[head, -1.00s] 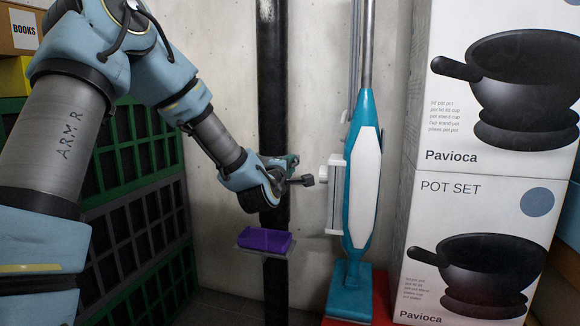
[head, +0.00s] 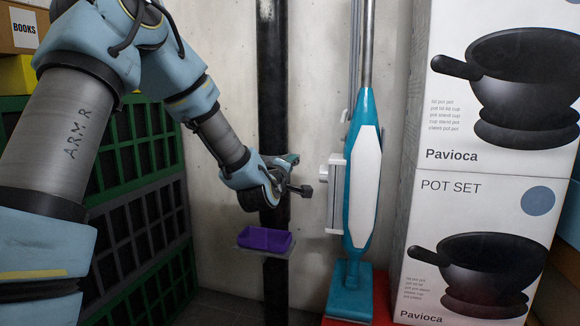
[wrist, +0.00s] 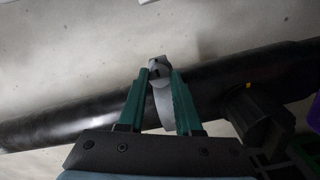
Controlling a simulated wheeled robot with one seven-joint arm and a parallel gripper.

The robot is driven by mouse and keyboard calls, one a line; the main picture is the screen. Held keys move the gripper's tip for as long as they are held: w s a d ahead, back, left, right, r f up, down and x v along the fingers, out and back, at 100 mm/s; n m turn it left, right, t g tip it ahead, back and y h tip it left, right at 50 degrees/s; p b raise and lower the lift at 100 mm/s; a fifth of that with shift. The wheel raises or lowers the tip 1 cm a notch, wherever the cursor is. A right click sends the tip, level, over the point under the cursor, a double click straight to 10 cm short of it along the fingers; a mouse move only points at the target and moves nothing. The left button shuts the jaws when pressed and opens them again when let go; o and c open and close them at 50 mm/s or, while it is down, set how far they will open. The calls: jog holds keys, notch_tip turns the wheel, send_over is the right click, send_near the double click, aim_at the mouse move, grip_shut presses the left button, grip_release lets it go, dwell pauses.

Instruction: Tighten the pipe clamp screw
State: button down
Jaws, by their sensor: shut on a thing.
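The pipe clamp screw (wrist: 158,66) is a small grey piece with a dark slot, between my fingertips in the wrist view. A curved grey band (wrist: 161,103) runs from it between the fingers, in front of the black pipe (wrist: 80,108). My gripper (wrist: 158,76) has two green fingers and is shut on the screw. In the head view, my gripper (head: 292,159) is at the upright black pipe (head: 272,90), and the screw is too small to make out there. A dark block (wrist: 254,112) sits on the pipe beside the gripper; it also shows in the head view (head: 301,190).
A purple tray (head: 264,240) sits on a small ledge at the pipe below my gripper. Green and grey crates (head: 135,215) stand at left.

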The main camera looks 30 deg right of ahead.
jog(key=c, duration=0.9)
grip_release()
jog(key=shift+o, duration=0.2)
jog(key=p+v, duration=0.2)
jog(key=v, duration=0.9)
jog(key=shift+w, duration=0.1)
